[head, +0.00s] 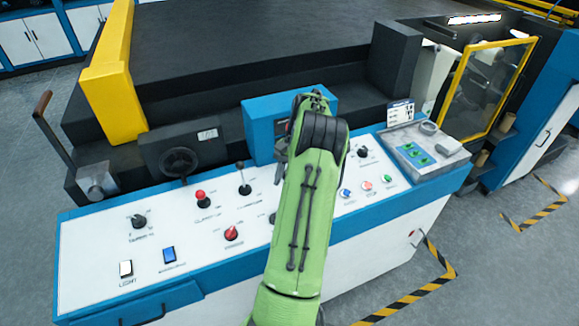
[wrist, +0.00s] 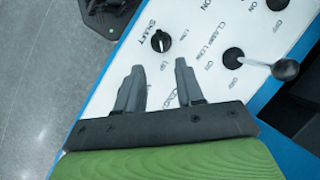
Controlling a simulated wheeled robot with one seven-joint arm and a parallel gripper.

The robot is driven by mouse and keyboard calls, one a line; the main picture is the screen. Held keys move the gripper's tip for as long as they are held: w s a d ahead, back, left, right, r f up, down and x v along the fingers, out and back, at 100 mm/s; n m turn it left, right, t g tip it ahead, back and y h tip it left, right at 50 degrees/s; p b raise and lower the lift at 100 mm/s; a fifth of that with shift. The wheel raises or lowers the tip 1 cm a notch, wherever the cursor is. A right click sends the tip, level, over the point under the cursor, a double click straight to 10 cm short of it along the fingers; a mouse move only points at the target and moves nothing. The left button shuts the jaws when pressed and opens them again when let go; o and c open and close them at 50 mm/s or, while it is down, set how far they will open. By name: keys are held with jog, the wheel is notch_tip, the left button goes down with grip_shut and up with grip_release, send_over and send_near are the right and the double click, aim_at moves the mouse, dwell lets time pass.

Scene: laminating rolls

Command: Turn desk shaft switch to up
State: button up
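The shaft switch is a small black round knob (wrist: 160,41) on the white desk panel (wrist: 205,40), beside the printed word SHAFT in the wrist view. A small light mark shows on its face, but I cannot clearly read its setting. In the head view a dark knob edge (head: 273,217), likely this switch, is mostly hidden by my arm. My gripper (wrist: 159,65) is open and empty, with its two grey fingers spread apart and pointing toward the knob. The knob appears just beyond the fingertips, about midway between them; I see no contact.
A black ball-ended lever (wrist: 284,69) stands close right of the gripper in the wrist view.

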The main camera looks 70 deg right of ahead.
jog(key=v, duration=0.4)
jog(key=shift+d+r+p, duration=0.1)
jog(key=shift+r+p, duration=0.2)
